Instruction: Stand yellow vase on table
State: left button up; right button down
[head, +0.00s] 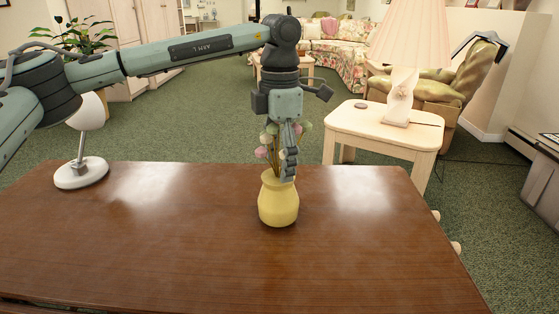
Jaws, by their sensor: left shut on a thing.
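The yellow vase (278,205) is upright at the far side of the brown wooden table (150,245), right of its middle. Its base appears to be on or very close to the tabletop; I cannot tell if it touches. Pink, white and green flowers (262,152) rise from its mouth, partly hidden by my gripper. My left gripper (288,172) points straight down at the vase's mouth and is shut on the vase at its rim. Its fingertips are partly hidden at the rim. My right gripper is not in view.
A white lamp (82,172) with a round base stands at the table's far left corner. A pale side table (385,130) with a pleated lamp (400,95) stands beyond the far edge at right. The front and left of the tabletop are clear.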

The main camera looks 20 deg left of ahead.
aim_at(280, 140)
pick_arm(q)
jog(key=o, duration=1.4)
jog(key=shift+f, duration=0.1)
jog(key=o, duration=0.5)
jog(key=shift+o, duration=0.2)
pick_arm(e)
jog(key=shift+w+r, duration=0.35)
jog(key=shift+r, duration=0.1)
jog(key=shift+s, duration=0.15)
pick_arm(q)
jog(key=shift+r, duration=0.25)
notch_tip(280, 140, up, 4)
jog(key=shift+r, duration=0.2)
notch_tip(280, 140, up, 6)
jog(key=shift+r, duration=0.7)
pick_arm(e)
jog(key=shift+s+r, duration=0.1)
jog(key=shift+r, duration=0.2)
